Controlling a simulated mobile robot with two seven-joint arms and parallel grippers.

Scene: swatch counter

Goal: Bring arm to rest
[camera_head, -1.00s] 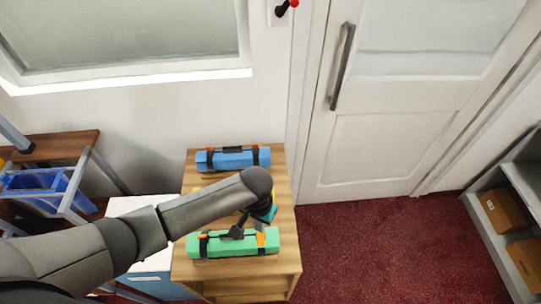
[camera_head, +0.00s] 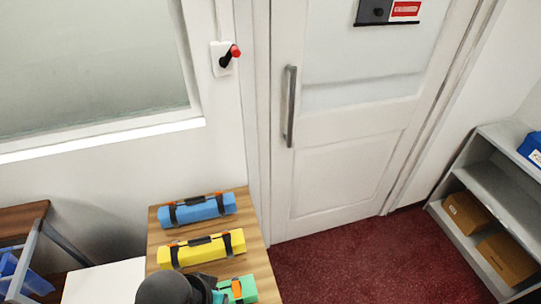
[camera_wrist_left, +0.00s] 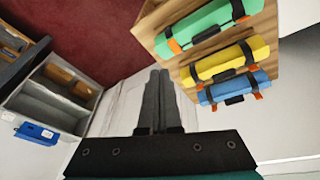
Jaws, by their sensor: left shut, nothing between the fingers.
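My left arm shows at the bottom of the head view as a dark rounded link over the near end of the wooden counter (camera_head: 258,242). Its fingers are hidden there. In the left wrist view my left gripper (camera_wrist_left: 160,75) is shut and empty, its two dark fingers together. On the counter lie a blue roll (camera_head: 197,210), a yellow roll (camera_head: 202,249) and a green roll (camera_head: 240,290), each with dark straps and orange tabs. The arm partly covers the green roll in the head view. All three rolls show in the left wrist view, apart from the fingers. My right gripper is in neither view.
A white door with a grey handle (camera_head: 291,105) stands behind the counter. A grey shelf (camera_head: 480,180) with cardboard boxes (camera_head: 467,214) is at the right. A white surface (camera_head: 105,283) adjoins the counter at left. Red floor (camera_head: 335,270) is clear between counter and shelf.

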